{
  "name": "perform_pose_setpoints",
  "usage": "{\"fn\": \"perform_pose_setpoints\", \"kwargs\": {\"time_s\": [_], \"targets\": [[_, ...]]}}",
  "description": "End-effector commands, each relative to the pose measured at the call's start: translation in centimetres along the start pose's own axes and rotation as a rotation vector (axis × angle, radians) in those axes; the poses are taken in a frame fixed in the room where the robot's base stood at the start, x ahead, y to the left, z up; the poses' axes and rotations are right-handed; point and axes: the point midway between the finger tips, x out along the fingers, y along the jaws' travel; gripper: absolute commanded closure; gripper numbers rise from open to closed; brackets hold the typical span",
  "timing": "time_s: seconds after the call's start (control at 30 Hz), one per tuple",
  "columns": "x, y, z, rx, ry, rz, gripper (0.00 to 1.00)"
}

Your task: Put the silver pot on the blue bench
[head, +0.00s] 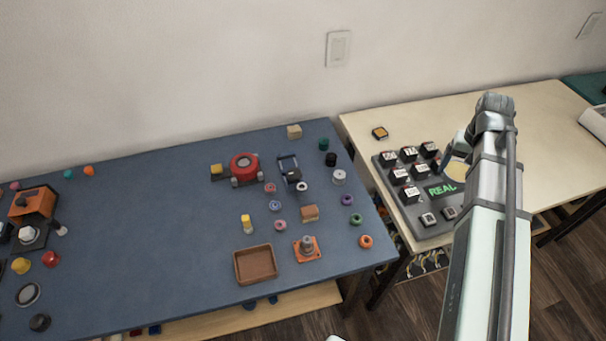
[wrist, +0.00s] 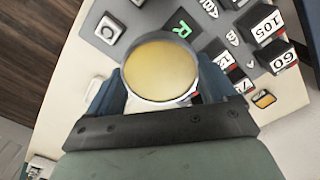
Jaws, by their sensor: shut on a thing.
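My gripper (head: 455,158) is over the cream table at the right, beside a dark keypad panel. In the wrist view my gripper (wrist: 161,88) has its two blue fingers on either side of a round pot (wrist: 160,68) with a pale silvery rim and a yellowish inside. It is shut on this pot. In the head view the pot (head: 458,173) shows only partly behind my arm. Whether it touches the panel I cannot tell.
The keypad panel (head: 430,222) has raised labelled blocks and a green "REAL" display. The bench holds a brown tray (head: 255,279), a red round part (head: 244,166), an orange machine (head: 33,207) and several small rings. Its left-middle is clear. A gap separates bench and table.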

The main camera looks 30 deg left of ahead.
Motion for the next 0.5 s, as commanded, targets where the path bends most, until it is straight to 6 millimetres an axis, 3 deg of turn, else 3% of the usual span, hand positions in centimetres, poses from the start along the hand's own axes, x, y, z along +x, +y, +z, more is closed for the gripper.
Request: {"fn": "perform_pose_setpoints", "kwargs": {"time_s": [0.27, 0.5], "targets": [[0.0, -4.8, 0.2, -0.076, 0.0, 0.001, 0.53], [0.0, -11.3, 0.4, -0.18, -0.001, 0.001, 0.53]]}}
